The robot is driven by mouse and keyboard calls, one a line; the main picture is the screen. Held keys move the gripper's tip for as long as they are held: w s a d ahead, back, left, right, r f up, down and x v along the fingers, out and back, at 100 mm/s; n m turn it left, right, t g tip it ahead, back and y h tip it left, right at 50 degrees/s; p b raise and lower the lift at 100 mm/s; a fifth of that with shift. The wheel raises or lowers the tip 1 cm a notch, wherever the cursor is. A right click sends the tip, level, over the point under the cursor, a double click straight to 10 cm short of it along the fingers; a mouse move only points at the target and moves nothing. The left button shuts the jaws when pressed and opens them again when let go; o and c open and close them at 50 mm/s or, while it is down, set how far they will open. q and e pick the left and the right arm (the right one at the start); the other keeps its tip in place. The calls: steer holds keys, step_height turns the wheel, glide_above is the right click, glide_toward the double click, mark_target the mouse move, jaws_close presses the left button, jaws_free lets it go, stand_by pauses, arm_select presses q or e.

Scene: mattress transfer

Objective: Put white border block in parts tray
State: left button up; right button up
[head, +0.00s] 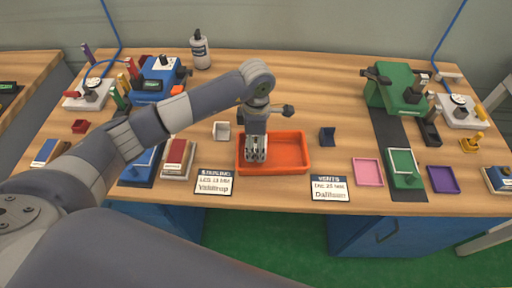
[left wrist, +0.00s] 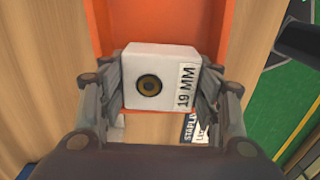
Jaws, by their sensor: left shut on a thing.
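The white block (left wrist: 155,80) shows in the left wrist view, with a dark-and-yellow ring on its face and a "19 MM" label. My left gripper (left wrist: 162,88) is shut on it, one finger at each side. In the head view my left gripper (head: 255,153) points down over the left part of the orange tray (head: 288,152); the block is mostly hidden there. The tray (left wrist: 103,28) also shows behind the block in the wrist view. Whether the block touches the tray floor I cannot tell. My right gripper is not in view.
Label cards (head: 215,183) (head: 330,188) lie at the front edge. A green machine (head: 395,90) and a blue one (head: 158,78) stand further back. The back middle is clear.

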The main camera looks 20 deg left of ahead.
mark_target(256, 150)
arm_select(q)
step_height(256, 150, down, 2)
steer(key=shift+f+p, duration=0.25)
steer(key=shift+p, duration=0.05)
steer(key=shift+f, duration=0.4)
steer(key=o, duration=0.6)
steer(key=shift+f, duration=0.1)
steer(key=shift+o, duration=0.9)
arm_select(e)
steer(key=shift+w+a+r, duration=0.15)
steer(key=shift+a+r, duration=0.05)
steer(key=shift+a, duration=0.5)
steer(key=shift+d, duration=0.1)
